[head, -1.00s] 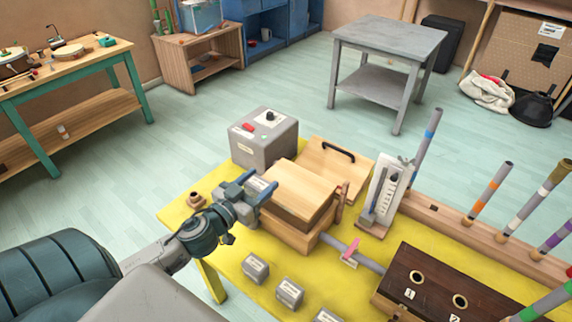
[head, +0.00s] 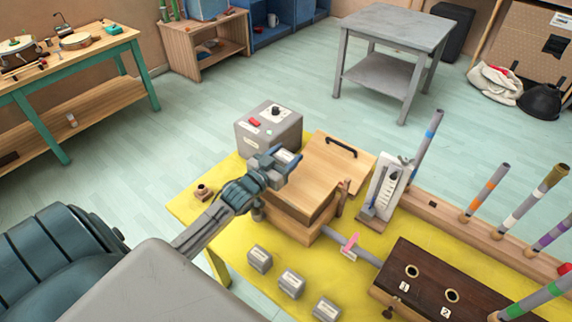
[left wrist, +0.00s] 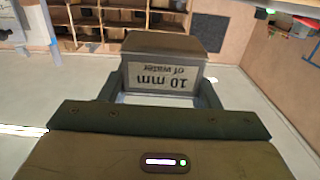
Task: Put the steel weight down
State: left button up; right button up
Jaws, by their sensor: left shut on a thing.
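My left gripper (head: 281,162) is shut on a grey steel weight (head: 288,157). In the left wrist view the weight (left wrist: 165,60) sits between the fingers, and its label "10 mm of water" appears upside down. In the head view they show at the left back edge of a wooden box with a flat top (head: 307,190), beside a grey box. I cannot tell whether the weight touches the wooden top. Three similar grey weights (head: 259,259) stand in a row on the yellow table (head: 232,268). My right gripper is not in view.
The grey box (head: 268,131) with a knob and red button stands behind my left gripper. A wooden board with a black handle (head: 340,150), a gauge stand (head: 386,188) and a dark box with numbered holes (head: 430,285) lie to the right. A small wooden piece (head: 203,192) sits left.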

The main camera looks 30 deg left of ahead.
aim_at(286, 163)
pick_arm(q)
jog(key=shift+w, duration=0.25)
notch_tip(286, 163, down, 4)
jog(key=shift+r+b, duration=0.25)
jog(key=shift+b, duration=0.6)
jog(key=shift+s, duration=0.1)
jog(key=o, duration=1.2)
jog(key=shift+f, duration=0.1)
jog(key=shift+c, duration=0.2)
